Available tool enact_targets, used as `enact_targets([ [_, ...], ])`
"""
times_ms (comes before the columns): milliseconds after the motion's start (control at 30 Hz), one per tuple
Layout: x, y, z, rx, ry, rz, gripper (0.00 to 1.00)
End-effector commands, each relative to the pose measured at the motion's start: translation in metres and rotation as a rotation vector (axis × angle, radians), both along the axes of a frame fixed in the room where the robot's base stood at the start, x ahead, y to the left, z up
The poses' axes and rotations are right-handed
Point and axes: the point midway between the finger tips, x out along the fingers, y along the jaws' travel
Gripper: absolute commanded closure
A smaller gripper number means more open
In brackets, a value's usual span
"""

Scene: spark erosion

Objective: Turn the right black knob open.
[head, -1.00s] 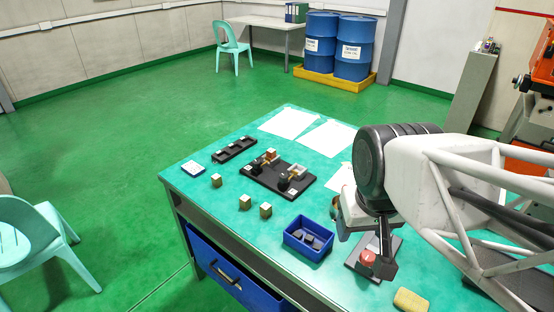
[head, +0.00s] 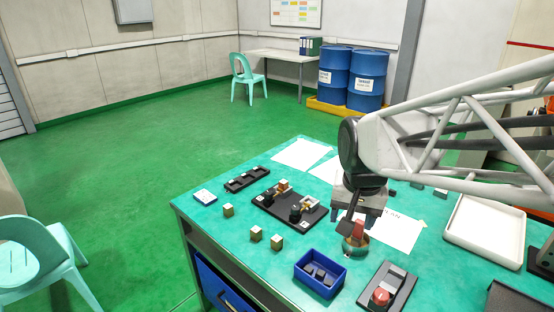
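A black base plate (head: 272,221) lies on the green table and carries two black knobs with brass-coloured fittings. The right black knob (head: 295,213) is on its right part, beside a pale square part; its exact angle is too small to read. The left black knob (head: 267,196) is further left on the plate. My gripper (head: 358,226) points down to the right of the plate, apart from both knobs, close above or in front of a small round bowl (head: 355,249) with a reddish piece. Its fingertips are hard to make out, so its opening is unclear.
A blue bin (head: 312,285) with dark pieces and a red-button box (head: 397,276) stand in front. Small cubes (head: 277,242) and a black slotted tray (head: 247,179) lie left. Paper sheets (head: 300,154) lie behind the plate. A white tray (head: 453,238) is at right.

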Motion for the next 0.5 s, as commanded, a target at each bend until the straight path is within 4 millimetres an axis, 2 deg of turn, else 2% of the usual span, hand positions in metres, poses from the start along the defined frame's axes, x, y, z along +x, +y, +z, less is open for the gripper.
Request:
enact_targets([
  [33, 0.011, 0.001, -0.001, 0.004, 0.006, -0.022, 0.39],
  [500, 0.109, 0.013, -0.022, 0.044, 0.05, -0.263, 0.39],
])
